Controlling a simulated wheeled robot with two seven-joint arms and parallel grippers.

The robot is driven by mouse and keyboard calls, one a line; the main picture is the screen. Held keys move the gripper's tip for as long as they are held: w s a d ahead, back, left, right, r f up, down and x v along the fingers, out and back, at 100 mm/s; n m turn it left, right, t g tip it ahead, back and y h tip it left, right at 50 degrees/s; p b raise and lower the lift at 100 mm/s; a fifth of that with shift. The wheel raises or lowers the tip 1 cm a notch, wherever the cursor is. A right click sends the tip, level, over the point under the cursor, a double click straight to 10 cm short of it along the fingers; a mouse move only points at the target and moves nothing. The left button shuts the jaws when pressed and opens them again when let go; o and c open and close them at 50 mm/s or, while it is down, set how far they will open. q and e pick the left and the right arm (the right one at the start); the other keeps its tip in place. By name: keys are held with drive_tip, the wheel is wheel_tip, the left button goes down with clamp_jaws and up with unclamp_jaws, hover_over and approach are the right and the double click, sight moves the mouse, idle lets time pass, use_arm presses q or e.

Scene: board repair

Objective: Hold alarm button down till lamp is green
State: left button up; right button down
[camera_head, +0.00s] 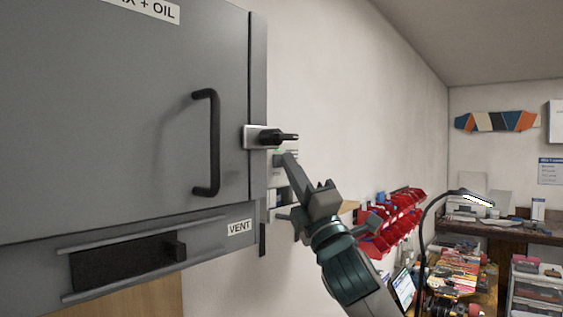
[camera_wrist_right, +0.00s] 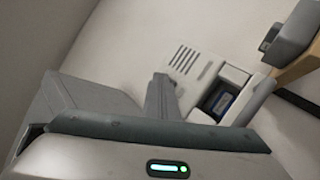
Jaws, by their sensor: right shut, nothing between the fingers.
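A small white wall unit (camera_head: 278,192) shows in the head view beside the grey cabinet, partly hidden behind my right arm. In the right wrist view the white unit (camera_wrist_right: 190,62) has slots in its face and a dark recess with a blue patch (camera_wrist_right: 222,101). My right gripper (camera_head: 288,158) is shut and empty, its tip in front of the unit's upper part. In the wrist view the fingertip overlaps the unit's edge; I cannot tell whether it touches. The button and lamp cannot be made out clearly. My left gripper is out of view.
The grey cabinet (camera_head: 115,105) with a black handle (camera_head: 213,145) and a dark latch (camera_head: 270,137) stands close on the left. Red bins (camera_head: 395,222) hang on the wall behind my arm. A desk lamp (camera_head: 425,225) stands over a cluttered bench at right.

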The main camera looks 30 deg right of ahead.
drive_tip(key=shift+s, duration=0.1)
drive_tip(key=shift+s+d, duration=0.3)
drive_tip(key=shift+s, duration=0.35)
drive_tip(key=shift+s+d, duration=0.35)
drive_tip(key=shift+s, duration=0.4)
drive_tip(key=shift+s+d, duration=0.3)
drive_tip(key=shift+s, duration=0.5)
drive_tip(key=shift+s+d, duration=0.35)
drive_tip(key=shift+s, duration=0.4)
